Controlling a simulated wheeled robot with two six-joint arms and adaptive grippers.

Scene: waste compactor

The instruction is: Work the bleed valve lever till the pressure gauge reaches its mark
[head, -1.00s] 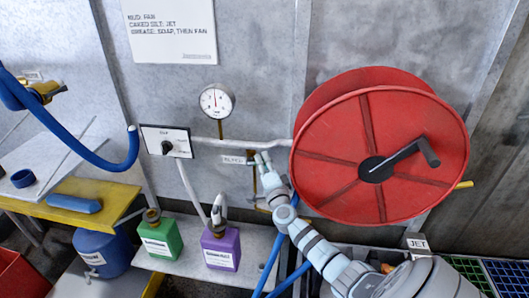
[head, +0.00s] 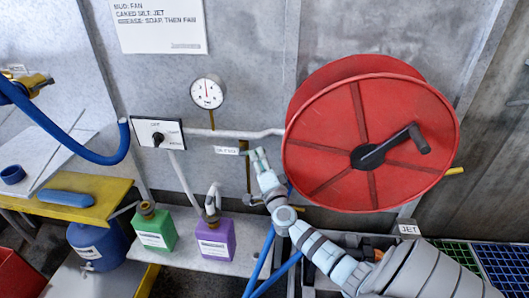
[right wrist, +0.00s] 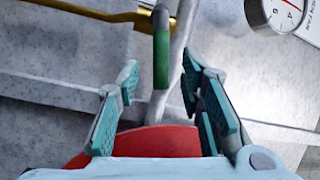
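The bleed valve lever, with a green grip (right wrist: 161,55), lines up with the gap between my right gripper's fingers in the right wrist view. I cannot tell how deep it sits between them. My right gripper (right wrist: 160,75) is open, with a gap on both sides of the lever. In the head view my right gripper (head: 257,155) is beside the small label (head: 227,150) and hides most of the lever. The round white pressure gauge (head: 207,92) is above it, its needle pointing roughly up. Part of the gauge also shows in the right wrist view (right wrist: 280,12). My left gripper is not in view.
A large red hose reel (head: 330,165) stands close to the right of my gripper. A dial box (head: 157,132) is on the wall to the left. Green (head: 155,228) and purple (head: 216,242) bottles stand on the shelf below. Blue hoses (head: 262,262) hang below my arm.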

